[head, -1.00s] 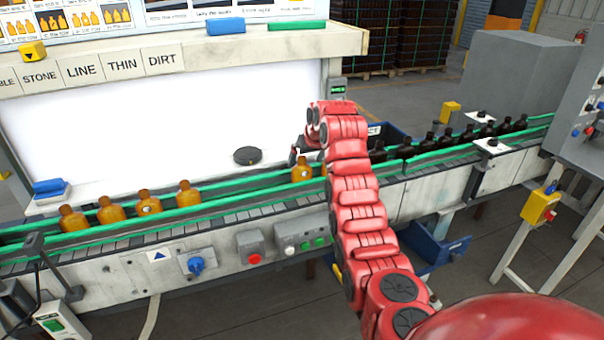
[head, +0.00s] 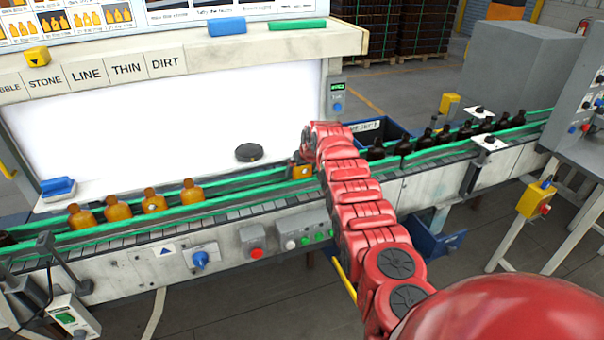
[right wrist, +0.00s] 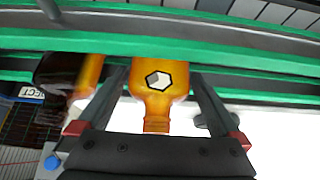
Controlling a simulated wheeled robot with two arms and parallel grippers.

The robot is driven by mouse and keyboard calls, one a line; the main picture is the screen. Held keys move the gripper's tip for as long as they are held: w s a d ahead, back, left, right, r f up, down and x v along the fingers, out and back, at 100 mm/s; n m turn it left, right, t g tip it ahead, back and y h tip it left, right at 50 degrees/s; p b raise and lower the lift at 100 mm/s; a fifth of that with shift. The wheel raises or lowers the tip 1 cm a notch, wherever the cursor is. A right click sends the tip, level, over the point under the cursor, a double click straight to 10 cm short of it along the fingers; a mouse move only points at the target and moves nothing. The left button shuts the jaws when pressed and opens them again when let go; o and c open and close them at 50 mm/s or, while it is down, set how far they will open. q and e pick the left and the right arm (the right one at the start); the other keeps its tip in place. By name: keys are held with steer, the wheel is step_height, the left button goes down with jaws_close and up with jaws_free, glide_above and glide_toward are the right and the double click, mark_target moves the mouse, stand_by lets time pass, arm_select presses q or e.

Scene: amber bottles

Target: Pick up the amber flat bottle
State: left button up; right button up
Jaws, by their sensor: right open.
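The amber flat bottle (head: 301,172) stands on the conveyor, its upper part partly hidden by my right gripper (head: 300,158) in the head view. In the right wrist view the amber bottle (right wrist: 160,85) has a white hexagon label, and its neck points toward the palm. My right gripper (right wrist: 160,76) is open, with one finger on each side of the bottle. A gap shows at the right finger; contact at the left finger is hard to tell. My left gripper is not in view.
Several amber bottles (head: 154,201) stand on the conveyor to the left, between green rails (head: 235,205). Several dark bottles (head: 444,137) stand to the right. A blue bin (head: 372,130) is behind the belt. A dark round disc (head: 249,152) lies behind the rail.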

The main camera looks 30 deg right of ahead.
steer(key=shift+d, duration=0.1)
steer(key=c, duration=1.3)
steer(key=shift+o, duration=0.2)
